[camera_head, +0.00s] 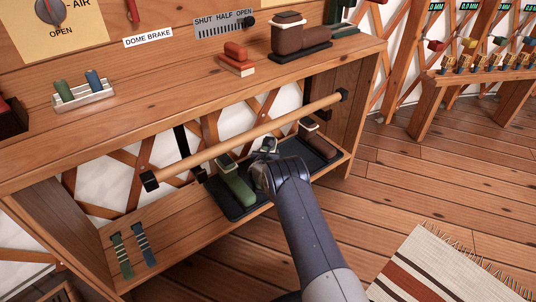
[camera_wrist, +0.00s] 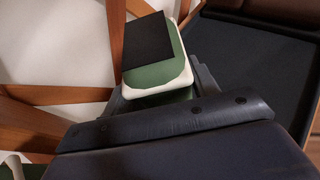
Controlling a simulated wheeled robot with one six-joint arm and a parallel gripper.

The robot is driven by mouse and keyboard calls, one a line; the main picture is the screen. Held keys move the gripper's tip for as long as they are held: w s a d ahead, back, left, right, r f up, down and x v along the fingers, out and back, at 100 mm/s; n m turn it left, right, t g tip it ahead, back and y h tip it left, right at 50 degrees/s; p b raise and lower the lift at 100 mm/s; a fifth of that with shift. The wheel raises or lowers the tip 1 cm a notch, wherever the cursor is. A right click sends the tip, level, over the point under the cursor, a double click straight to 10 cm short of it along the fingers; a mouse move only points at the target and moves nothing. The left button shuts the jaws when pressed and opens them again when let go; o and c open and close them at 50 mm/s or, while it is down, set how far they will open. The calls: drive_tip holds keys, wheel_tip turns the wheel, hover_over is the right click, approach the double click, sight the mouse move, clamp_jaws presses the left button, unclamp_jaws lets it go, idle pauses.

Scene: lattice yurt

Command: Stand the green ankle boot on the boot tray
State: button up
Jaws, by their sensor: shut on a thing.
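My gripper (camera_head: 266,160) is shut on a green ankle boot (camera_wrist: 155,78) with a white rim and a dark top. In the head view only the upper part of this boot (camera_head: 268,144) shows, the rest hidden by my gripper. It is over the middle of the black boot tray (camera_head: 245,213); I cannot tell whether its sole touches the tray. Another green boot (camera_head: 235,183) stands at the tray's left end, and a corner of it shows in the wrist view (camera_wrist: 14,165). A brown boot (camera_head: 316,138) stands at the tray's right end. The tray also shows in the wrist view (camera_wrist: 265,70).
A wooden rail (camera_head: 250,137) runs across the front above the tray. Two green-and-blue striped items (camera_head: 133,250) lie left of the tray.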

drive_tip(key=o, duration=1.4)
drive_tip(key=shift+f, duration=0.1)
drive_tip(key=shift+o, duration=0.2)
drive_tip(key=shift+s+a+r+p, duration=0.1)
drive_tip(key=shift+s+r+p, duration=0.2)
drive_tip(key=shift+s+r, duration=0.1)
drive_tip(key=p+v, duration=0.3)
drive_tip(key=v, duration=0.6)
drive_tip(key=shift+s+a+p, duration=0.1)
drive_tip(key=shift+s+p, duration=0.15)
drive_tip(key=shift+p, duration=0.15)
drive_tip(key=shift+v, duration=0.8)
drive_tip(key=shift+f, duration=0.1)
